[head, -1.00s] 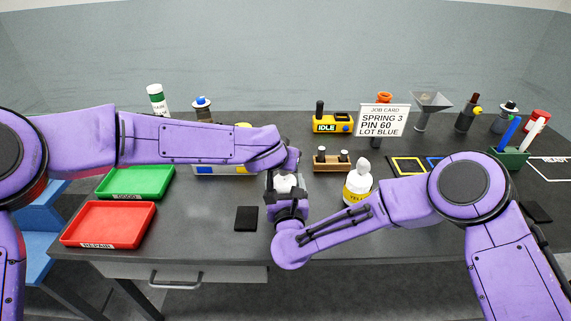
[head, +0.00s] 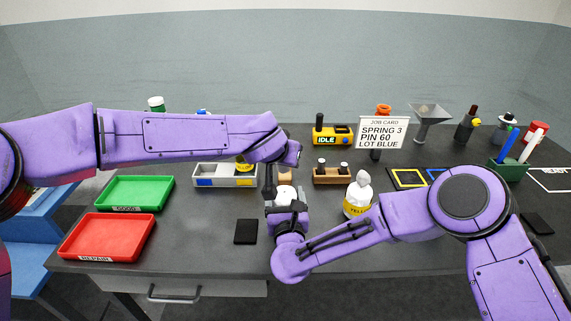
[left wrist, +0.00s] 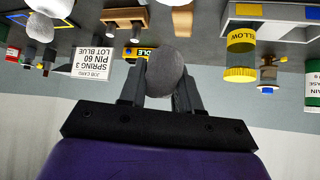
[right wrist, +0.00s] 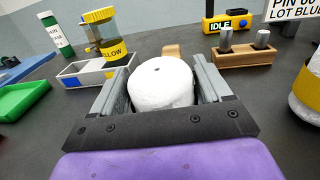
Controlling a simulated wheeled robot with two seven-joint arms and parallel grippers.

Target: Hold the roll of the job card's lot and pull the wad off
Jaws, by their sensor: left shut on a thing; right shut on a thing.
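The white roll (right wrist: 160,88) stands upright between the fingers of my right gripper (head: 286,200), which is shut on it. A small dark hole shows in the roll's top in the right wrist view. Any lot band on it is hidden. My left gripper (left wrist: 160,85) is shut on a grey, rounded wad (left wrist: 165,72), clear of the roll. That wad is hidden in the head view. The job card (head: 383,132) reads SPRING 3, PIN 60, LOT BLUE. Another roll with a yellow band (head: 355,208) stands to the right with a wad on top.
The green tray (head: 127,208) and red tray (head: 106,259) lie at left. A white divided tray (head: 225,187), a wooden holder (head: 333,178) and a yellow IDLE unit (head: 333,137) stand behind. A black pad (head: 246,232) lies left of my right gripper.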

